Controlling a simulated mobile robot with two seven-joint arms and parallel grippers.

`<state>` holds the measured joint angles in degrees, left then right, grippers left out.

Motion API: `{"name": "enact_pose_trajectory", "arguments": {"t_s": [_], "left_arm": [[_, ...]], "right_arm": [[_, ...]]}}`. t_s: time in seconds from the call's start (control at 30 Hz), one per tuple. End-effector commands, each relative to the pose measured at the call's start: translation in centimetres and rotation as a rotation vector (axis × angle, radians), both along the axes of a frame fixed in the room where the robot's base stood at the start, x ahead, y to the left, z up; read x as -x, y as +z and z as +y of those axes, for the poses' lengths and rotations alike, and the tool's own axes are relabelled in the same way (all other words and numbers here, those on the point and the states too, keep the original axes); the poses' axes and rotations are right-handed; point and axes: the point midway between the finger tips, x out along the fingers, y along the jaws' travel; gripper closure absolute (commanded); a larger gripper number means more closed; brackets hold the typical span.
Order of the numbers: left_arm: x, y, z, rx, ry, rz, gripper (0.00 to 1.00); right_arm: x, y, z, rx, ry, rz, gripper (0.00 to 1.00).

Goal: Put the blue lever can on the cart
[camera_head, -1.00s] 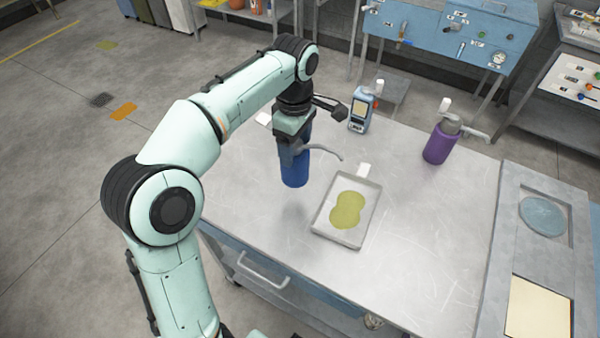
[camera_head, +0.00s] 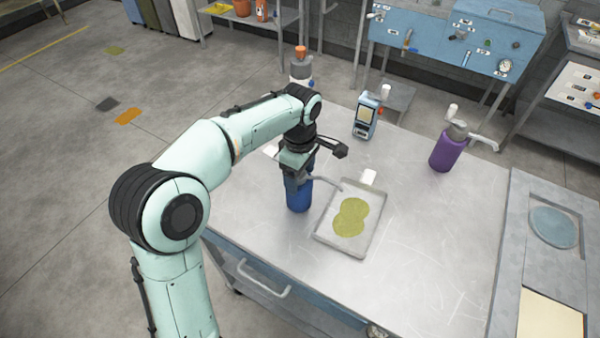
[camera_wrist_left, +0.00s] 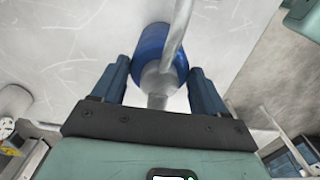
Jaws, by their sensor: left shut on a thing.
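The blue lever can (camera_head: 299,195) is upright under my left gripper (camera_head: 297,175), which is shut on its upper part. Its grey spout points right, toward the tray. The can is at or just above the metal top of the wheeled cart (camera_head: 420,240), left of the tray; I cannot tell whether its base touches. In the left wrist view the blue can (camera_wrist_left: 152,45) and its grey top sit between the two fingers of the left gripper (camera_wrist_left: 158,72). My right gripper is not in view.
A shallow tray with a yellow-green patch (camera_head: 350,217) lies close to the can's right. A blue-grey device (camera_head: 366,117) and a purple lever can (camera_head: 446,152) stand farther back. A white bottle with an orange cap (camera_head: 301,68) is behind my arm. The cart's front right is clear.

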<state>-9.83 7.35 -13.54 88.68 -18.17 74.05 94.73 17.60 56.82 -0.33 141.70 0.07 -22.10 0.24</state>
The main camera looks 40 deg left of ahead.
Motion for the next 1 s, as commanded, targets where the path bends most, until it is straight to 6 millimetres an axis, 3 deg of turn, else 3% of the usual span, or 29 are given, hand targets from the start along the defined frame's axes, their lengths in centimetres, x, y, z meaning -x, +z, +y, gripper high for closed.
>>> {"name": "enact_pose_trajectory", "arguments": {"t_s": [0.07,0.1,0.17,0.57,1.0], "left_arm": [[0.0,-0.3,0.0,0.000,0.000,-0.001,1.00],[0.0,-0.3,0.0,0.000,0.000,0.001,0.17],[0.0,-0.3,0.0,0.000,0.000,0.001,0.01],[0.0,0.6,0.0,0.000,0.000,-0.001,0.01],[-0.1,9.5,0.0,0.001,0.000,-0.004,0.01]], "right_arm": [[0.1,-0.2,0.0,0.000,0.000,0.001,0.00],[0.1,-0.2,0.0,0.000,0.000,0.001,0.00],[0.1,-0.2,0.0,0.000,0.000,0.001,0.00],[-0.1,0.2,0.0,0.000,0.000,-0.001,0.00],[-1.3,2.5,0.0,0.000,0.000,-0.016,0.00]]}}
